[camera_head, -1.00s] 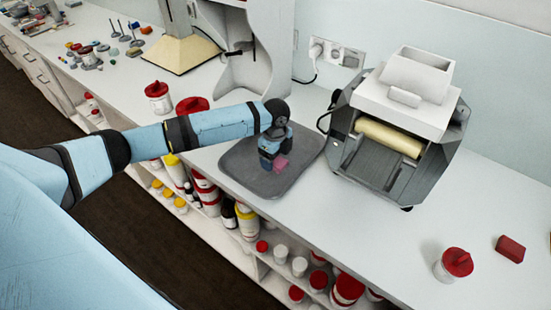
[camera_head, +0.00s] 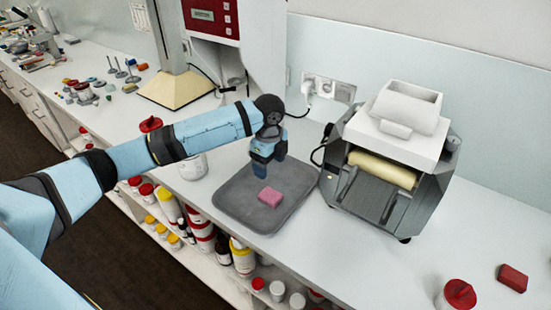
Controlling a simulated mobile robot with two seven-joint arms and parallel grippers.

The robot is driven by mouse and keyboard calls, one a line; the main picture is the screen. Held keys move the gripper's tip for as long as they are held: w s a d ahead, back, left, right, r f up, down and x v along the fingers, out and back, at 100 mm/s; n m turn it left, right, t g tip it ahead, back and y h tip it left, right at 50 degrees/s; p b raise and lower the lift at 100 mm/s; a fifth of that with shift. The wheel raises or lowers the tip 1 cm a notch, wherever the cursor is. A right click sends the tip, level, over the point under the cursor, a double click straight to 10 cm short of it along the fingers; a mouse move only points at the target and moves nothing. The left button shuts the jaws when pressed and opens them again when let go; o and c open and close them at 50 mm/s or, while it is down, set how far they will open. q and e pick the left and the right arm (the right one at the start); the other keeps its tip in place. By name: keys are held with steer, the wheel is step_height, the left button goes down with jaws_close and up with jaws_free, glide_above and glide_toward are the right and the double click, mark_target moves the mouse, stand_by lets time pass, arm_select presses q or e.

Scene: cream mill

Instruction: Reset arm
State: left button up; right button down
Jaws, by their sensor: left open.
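My left arm comes in from the left. Its gripper (camera_head: 262,168) points down above the back left part of a grey tray (camera_head: 237,211) on the counter. The gripper is open and empty. A pink block (camera_head: 270,196) lies in the tray, just in front of and apart from the fingertips. My right gripper is not in view.
A cream mill (camera_head: 390,165) with a white hopper stands right of the tray. A red-lidded jar (camera_head: 458,295) and a red block (camera_head: 512,278) lie front right. A white container (camera_head: 192,168) stands left of the tray. Shelves below hold several bottles.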

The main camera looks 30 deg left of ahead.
arm_select(q)
steer(key=shift+n+t+h, duration=0.4)
steer(key=shift+n+h, duration=0.2)
steer(key=shift+n, duration=0.2)
steer(key=s+d+f, duration=0.2)
steer(key=d, duration=0.1)
steer(key=s+d+f, duration=0.2)
steer(key=s+d, duration=0.1)
steer(key=s+d+f, duration=0.2)
steer(key=s+d, duration=0.1)
steer(key=shift+d+f, duration=0.2)
steer(key=shift+f, duration=0.15)
steer(key=s+d+f+n+t+h, duration=0.1)
steer(key=s+d+f+n, duration=0.1)
steer(key=s+d+n, duration=0.45)
steer(key=s+a+n+t+y, duration=0.1)
steer(key=s+a+n, duration=0.3)
steer(key=s, duration=0.5)
steer(key=s+a+n+t+y, duration=0.1)
steer(key=s+a+n, duration=0.35)
steer(key=s, duration=0.45)
steer(key=w+d+f+t+h+p, duration=0.2)
steer(key=w+d+f+t+p, duration=0.1)
steer(key=w+d+f+t, duration=0.2)
steer(key=shift+w+d+f+m+t+h+p, duration=0.35)
steer(key=shift+d+f+t, duration=0.55)
steer(key=shift+f, duration=1)
steer(key=shift+a, duration=0.1)
